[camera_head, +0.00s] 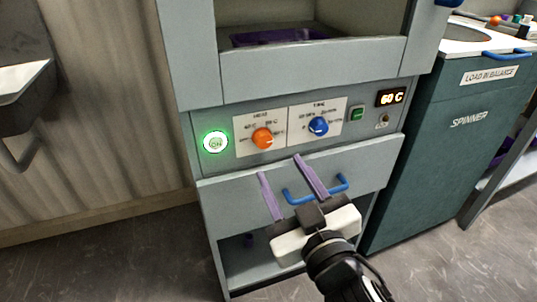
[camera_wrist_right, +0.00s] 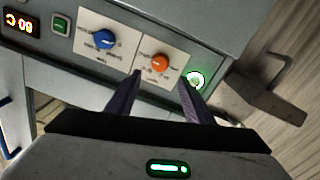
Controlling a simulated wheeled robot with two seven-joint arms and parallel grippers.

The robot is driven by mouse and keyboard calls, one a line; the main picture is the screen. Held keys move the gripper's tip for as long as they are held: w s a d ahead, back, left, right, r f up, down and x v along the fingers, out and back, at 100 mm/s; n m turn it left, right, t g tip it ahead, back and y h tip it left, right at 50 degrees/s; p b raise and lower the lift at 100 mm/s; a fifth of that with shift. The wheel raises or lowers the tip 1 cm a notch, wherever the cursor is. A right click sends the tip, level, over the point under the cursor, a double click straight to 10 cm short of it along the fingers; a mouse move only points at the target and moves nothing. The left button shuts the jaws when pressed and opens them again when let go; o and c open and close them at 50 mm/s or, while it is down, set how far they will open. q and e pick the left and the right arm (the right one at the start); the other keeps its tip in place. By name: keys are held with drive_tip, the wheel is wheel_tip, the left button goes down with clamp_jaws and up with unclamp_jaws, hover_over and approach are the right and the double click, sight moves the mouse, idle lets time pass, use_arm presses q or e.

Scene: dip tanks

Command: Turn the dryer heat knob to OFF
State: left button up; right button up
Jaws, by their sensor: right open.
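The dryer heat knob (camera_head: 262,137) is orange and sits on a white label plate on the dryer's control panel. It also shows in the right wrist view (camera_wrist_right: 160,62), just beyond and between my fingertips. The display (camera_head: 391,97) reads 60 C, and the round ON light (camera_head: 215,142) glows green to the left of the knob. My right gripper (camera_head: 281,166) is open and empty, below and in front of the panel, apart from the knob. Its two purple fingers point up toward the panel. My left gripper is not in view.
A blue time knob (camera_head: 318,126) and a green button (camera_head: 357,113) are right of the heat knob. A blue drawer handle (camera_head: 315,190) is behind my right gripper. The open dryer chamber above holds a purple tray (camera_head: 280,37). The teal spinner cabinet (camera_head: 455,135) stands close on the right.

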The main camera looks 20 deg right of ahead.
sight(265, 143)
drive_tip(key=w, duration=0.8)
drive_tip(key=shift+w+b, duration=0.4)
drive_tip(key=c, duration=1)
